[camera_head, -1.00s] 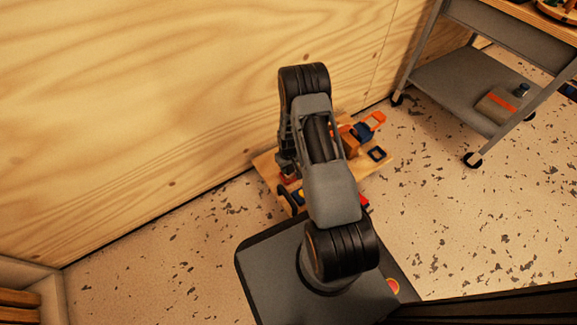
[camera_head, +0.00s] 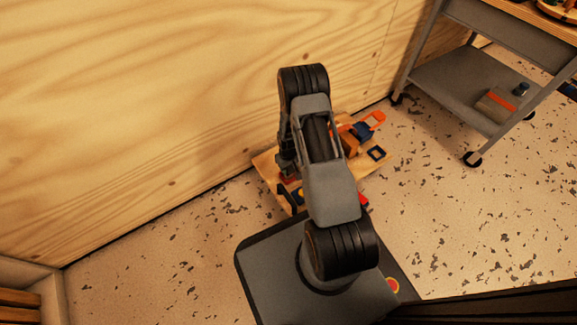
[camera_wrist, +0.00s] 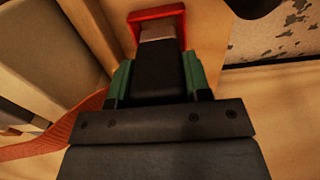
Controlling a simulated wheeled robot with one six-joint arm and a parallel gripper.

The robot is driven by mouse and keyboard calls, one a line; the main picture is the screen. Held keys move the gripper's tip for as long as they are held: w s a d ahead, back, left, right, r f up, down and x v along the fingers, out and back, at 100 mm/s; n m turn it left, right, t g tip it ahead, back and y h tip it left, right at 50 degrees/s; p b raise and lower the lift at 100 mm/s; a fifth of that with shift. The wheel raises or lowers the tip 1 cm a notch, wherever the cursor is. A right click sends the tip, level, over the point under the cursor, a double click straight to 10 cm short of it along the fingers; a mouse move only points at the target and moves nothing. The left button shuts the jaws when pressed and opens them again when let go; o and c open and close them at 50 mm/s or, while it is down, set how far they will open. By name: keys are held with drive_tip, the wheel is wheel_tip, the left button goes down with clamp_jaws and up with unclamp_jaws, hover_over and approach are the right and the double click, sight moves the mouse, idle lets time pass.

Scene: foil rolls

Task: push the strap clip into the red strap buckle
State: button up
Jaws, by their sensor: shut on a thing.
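In the wrist view, my gripper (camera_wrist: 156,76) has green-lined fingers shut on a black strap clip (camera_wrist: 157,72). The clip's pale grey tongue (camera_wrist: 157,33) points away from me. The red strap buckle (camera_wrist: 157,13) is an open red frame at the top of the wrist view. The tongue's end appears within or right at the frame's opening; I cannot tell how deep it sits. In the head view, my arm hides most of the clip and buckle.
A wooden board (camera_head: 374,167) with several parts lies below my arm in the head view, against a wood wall (camera_head: 130,100). An orange-red strap (camera_wrist: 72,130) runs along the left of the wrist view. A grey trolley (camera_head: 465,85) stands at the upper right. The speckled floor (camera_head: 480,220) is clear.

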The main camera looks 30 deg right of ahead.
drive_tip(key=shift+f, duration=0.9)
idle(1.1)
drive_tip(key=o, duration=1)
drive_tip(key=shift+o, duration=0.2)
drive_tip(key=shift+r, duration=0.1)
drive_tip(key=shift+r+p, duration=2.95)
drive_tip(key=shift+r, duration=0.95)
drive_tip(key=shift+r, duration=0.1)
